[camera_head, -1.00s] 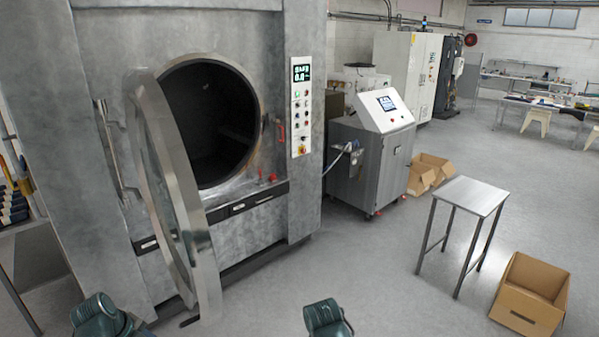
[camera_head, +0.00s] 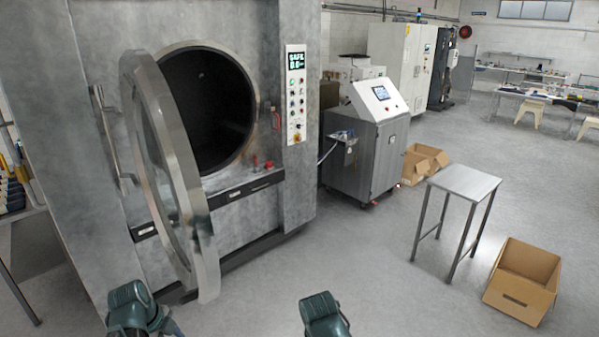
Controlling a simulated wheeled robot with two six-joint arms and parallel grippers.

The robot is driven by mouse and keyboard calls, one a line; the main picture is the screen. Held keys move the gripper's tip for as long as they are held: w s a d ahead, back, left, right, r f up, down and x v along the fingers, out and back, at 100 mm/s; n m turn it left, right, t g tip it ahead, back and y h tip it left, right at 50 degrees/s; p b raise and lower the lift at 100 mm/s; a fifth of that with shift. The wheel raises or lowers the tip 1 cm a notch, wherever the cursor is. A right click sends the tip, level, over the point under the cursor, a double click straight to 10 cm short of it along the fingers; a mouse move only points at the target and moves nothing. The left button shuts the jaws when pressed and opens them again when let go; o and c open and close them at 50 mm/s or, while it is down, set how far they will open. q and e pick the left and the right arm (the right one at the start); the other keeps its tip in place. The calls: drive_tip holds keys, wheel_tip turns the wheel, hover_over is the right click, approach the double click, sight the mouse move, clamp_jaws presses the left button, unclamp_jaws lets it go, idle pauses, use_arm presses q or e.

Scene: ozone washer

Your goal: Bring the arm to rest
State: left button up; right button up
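Parts of my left arm (camera_head: 132,308) show at the bottom left edge, in front of the washer's open door. Parts of my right arm (camera_head: 323,315) show at the bottom centre, over bare floor. Neither gripper's fingers are in the picture. The ozone washer (camera_head: 255,60) is a large grey metal machine at the left. Its round door (camera_head: 165,170) stands swung open, and the drum opening (camera_head: 208,110) behind it looks dark. The control panel (camera_head: 296,95) has a small lit green display.
A wheeled metal cabinet with a screen (camera_head: 365,150) stands right of the washer. A small metal table (camera_head: 465,182) and an open cardboard box (camera_head: 522,282) stand at the right. Bare floor (camera_head: 350,255) lies between the washer and the table.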

use_arm(q)
drive_tip(key=s+d+f+n+g+y+b, duration=0.1)
drive_tip(key=s+d+f+n+b, duration=0.1)
drive_tip(key=d+f+n+b, duration=0.3)
drive_tip(key=s+d+f+n+g+y+b, duration=0.1)
drive_tip(key=d+f+n+b, duration=0.4)
drive_tip(key=d, duration=0.7)
drive_tip(key=s+d+f+n+y+b, duration=0.1)
drive_tip(key=s+d+f+n+b, duration=0.2)
drive_tip(key=d, duration=0.6)
drive_tip(key=shift+s+f+n+g+b, duration=0.4)
drive_tip(key=shift+f+n+b, duration=0.55)
drive_tip(key=shift+f+n, duration=0.6)
drive_tip(key=shift+f, duration=0.15)
